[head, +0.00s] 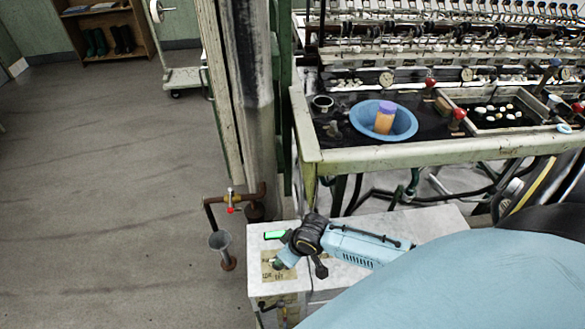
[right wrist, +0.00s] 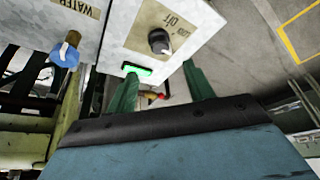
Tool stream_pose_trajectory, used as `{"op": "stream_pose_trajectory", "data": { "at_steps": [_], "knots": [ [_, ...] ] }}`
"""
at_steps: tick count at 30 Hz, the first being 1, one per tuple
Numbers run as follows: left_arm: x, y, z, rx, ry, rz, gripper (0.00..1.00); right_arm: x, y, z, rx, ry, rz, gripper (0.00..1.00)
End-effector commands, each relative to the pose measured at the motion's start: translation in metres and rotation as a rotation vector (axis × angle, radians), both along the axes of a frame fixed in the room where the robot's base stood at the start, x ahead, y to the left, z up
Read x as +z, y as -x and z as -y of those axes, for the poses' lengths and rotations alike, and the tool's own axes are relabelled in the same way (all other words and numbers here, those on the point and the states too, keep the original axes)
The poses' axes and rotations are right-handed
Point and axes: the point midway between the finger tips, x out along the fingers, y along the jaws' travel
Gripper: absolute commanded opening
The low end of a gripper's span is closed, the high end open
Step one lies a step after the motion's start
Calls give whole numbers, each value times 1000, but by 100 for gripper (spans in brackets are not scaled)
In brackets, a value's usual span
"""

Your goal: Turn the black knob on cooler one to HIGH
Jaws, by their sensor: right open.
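Cooler one, a pale grey box (head: 430,220), stands low at the centre in the head view. In the right wrist view, its black knob (right wrist: 158,40) sits on a tan label (right wrist: 140,28) where "LOW" and "OFF" can be read. HIGH cannot be made out, nor which mark the knob points to. A green lamp (right wrist: 138,70) glows beside the label. My right gripper (right wrist: 159,72) is open and empty, its two green fingers apart, with the knob beyond their tips.
A blue knob (right wrist: 65,55) sits by a WATER label on another face of the box. A bench with a blue basin (head: 400,125) is behind. The floor at left is open.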

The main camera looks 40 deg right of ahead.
Motion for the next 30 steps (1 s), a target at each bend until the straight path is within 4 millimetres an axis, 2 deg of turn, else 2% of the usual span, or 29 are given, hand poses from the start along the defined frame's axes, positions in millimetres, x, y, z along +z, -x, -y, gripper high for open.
{"op": "stream_pose_trajectory", "data": {
  "at_steps": [3,9,30],
  "knots": [
    [7,0,0,0,0,0,36,20,7,2,1,1,1,52],
    [10,0,0,0,0,0,36,36,14,3,0,0,1,52],
    [10,0,0,0,0,1,36,40,18,-1,4,-4,-1,52]
  ]
}}
